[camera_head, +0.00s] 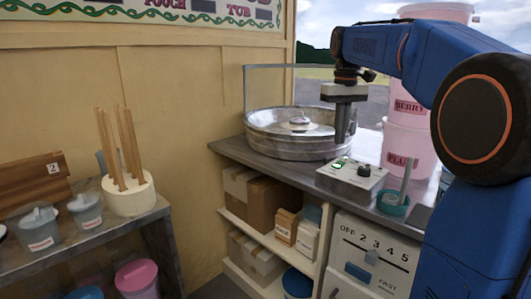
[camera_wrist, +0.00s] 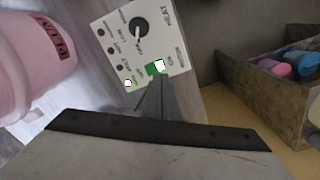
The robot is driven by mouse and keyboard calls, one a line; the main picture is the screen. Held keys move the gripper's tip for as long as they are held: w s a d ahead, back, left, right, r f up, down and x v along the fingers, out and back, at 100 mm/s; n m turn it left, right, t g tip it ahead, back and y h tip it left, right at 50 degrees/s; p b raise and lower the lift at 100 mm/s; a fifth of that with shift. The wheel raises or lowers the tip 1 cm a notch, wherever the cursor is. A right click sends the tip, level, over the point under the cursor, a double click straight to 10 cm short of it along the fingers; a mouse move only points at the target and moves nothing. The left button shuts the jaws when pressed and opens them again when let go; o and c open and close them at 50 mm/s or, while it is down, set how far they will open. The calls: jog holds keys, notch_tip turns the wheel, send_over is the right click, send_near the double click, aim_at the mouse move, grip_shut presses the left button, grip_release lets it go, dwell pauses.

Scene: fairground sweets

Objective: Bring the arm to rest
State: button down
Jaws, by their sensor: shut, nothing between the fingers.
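My arm reaches in from the right in the head view, with my gripper (camera_head: 341,142) pointing down. The gripper is shut and empty. Its fingertips are in front of the round metal pan and just above the back of a white control box (camera_head: 350,180). In the wrist view the shut fingers (camera_wrist: 157,82) narrow toward a lit green switch (camera_wrist: 156,67) on the box (camera_wrist: 122,22). The box also carries a black heat knob (camera_wrist: 139,26) and small indicator lights. I cannot tell whether the fingertips touch the switch; a small gap seems to show in the head view.
The metal pan (camera_head: 262,143) stands on the counter behind the gripper. Stacked pink tubs (camera_head: 408,145) stand close on the right, with a teal holder (camera_head: 391,204) in front. A stick holder (camera_head: 130,197) is on the left table. Open air lies above the pan.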

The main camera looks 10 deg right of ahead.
jog(key=shift+t, duration=0.5)
jog(key=s+a+f, duration=0.1)
jog(key=s, duration=0.1)
jog(key=s+a, duration=0.1)
jog(key=s, duration=0.1)
jog(key=s+a+f, duration=0.1)
jog(key=s, duration=0.2)
jog(key=shift+f, duration=0.35)
jog(key=s+a+f+t, duration=0.2)
jog(key=s+a+f, duration=0.1)
jog(key=s+f, duration=0.8)
jog(key=s+a+f+t, duration=0.1)
jog(key=s+a+f, duration=0.2)
jog(key=s+f, duration=0.8)
jog(key=shift+s+m+t, duration=0.4)
jog(key=shift+s, duration=0.3)
jog(key=c, duration=2.4)
grip_release()
jog(key=shift+r, duration=0.1)
jog(key=shift+c, duration=0.2)
